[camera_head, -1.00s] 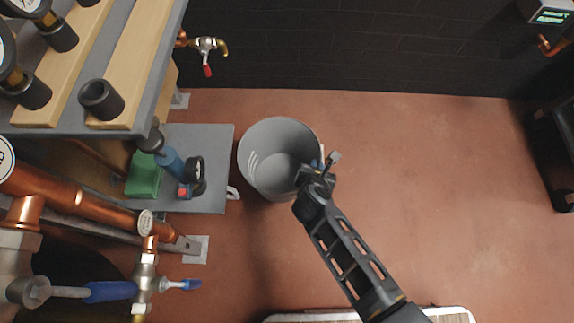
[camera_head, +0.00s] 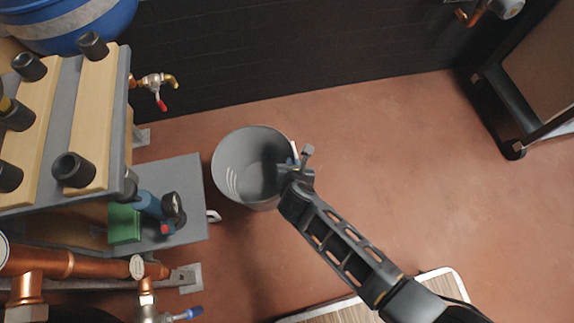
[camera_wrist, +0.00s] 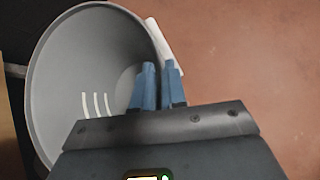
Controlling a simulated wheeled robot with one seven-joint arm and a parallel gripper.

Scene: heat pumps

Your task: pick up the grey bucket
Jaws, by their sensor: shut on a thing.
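The grey bucket (camera_head: 236,174) is upright, open at the top and empty, with white marks on its inner wall. My gripper (camera_head: 294,162) is at its right rim. In the wrist view the bucket (camera_wrist: 70,70) fills the left side, and the blue fingers of my gripper (camera_wrist: 160,86) are shut on its rim, one inside and one outside. A white piece (camera_wrist: 166,45), perhaps the bucket's handle, shows just outside the rim. I cannot tell whether the bucket's base touches the floor.
A grey shelf unit (camera_head: 190,186) with a green box (camera_head: 124,223) and a gauge stands close to the bucket's left. A tap (camera_head: 157,84) sticks out from the dark wall (camera_head: 290,60). A dark wheeled cart (camera_head: 515,150) is at the right. The red floor (camera_head: 400,180) between is clear.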

